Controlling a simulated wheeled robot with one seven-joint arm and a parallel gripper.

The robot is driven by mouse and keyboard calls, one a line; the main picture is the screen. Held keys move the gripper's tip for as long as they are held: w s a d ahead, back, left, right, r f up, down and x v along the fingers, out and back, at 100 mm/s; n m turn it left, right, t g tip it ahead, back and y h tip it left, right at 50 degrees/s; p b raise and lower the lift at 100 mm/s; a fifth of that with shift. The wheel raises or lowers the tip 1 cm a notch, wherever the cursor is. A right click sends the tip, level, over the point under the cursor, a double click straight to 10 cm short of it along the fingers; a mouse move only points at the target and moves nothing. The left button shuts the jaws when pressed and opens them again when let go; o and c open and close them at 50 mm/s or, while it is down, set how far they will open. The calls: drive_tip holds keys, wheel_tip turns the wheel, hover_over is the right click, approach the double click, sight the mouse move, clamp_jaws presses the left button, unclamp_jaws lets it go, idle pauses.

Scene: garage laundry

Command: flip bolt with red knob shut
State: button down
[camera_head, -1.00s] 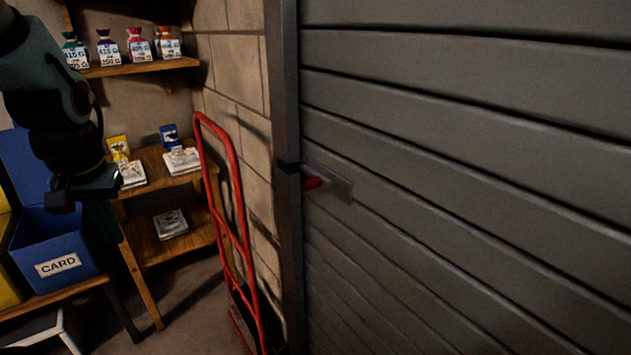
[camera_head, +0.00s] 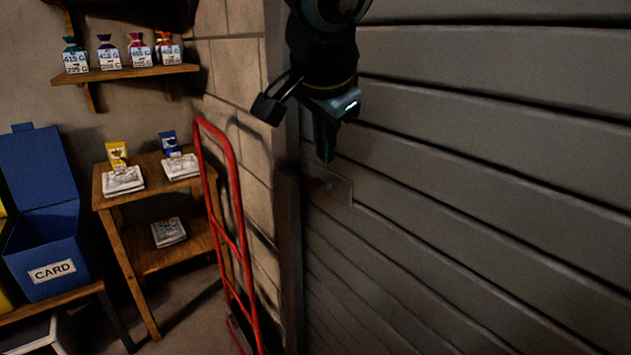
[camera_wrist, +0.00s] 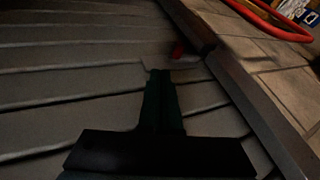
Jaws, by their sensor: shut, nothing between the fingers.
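The bolt's red knob (camera_head: 316,184) sits on a small plate (camera_head: 339,189) on the grey slatted door (camera_head: 480,150), close to the door frame. The knob is dim in the head view, in my arm's shadow. It also shows in the wrist view (camera_wrist: 178,49), just beyond my fingertips. My gripper (camera_head: 325,158) is shut and empty, pointing down, a little above the knob in the head view. Its closed fingers show in the wrist view (camera_wrist: 160,78). I cannot tell whether the fingers touch the door.
A red hand truck (camera_head: 238,220) leans by the brick wall left of the door frame (camera_head: 290,250). A wooden shelf table (camera_head: 155,195) and a blue CARD bin (camera_head: 50,235) stand further left. The door's right side is clear.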

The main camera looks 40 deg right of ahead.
sight(315, 179)
drive_tip(key=shift+s+d+r, duration=0.1)
drive_tip(key=shift+s+d, duration=0.05)
drive_tip(key=shift+s, duration=0.1)
drive_tip(key=p+x, duration=0.1)
drive_tip(key=x, duration=0.3)
drive_tip(key=w+x, duration=0.1)
drive_tip(key=x, duration=0.3)
drive_tip(key=w+r+p+x, duration=0.1)
drive_tip(key=x, duration=0.2)
drive_tip(key=shift+w+f+p, duration=0.3)
drive_tip(key=shift+f, duration=0.1)
drive_tip(key=shift+w+f, duration=0.2)
drive_tip(key=shift+w, duration=0.2)
drive_tip(key=shift+w+d+p, duration=0.15)
drive_tip(key=shift+w+p, duration=0.55)
drive_tip(key=shift+w, duration=1.85)
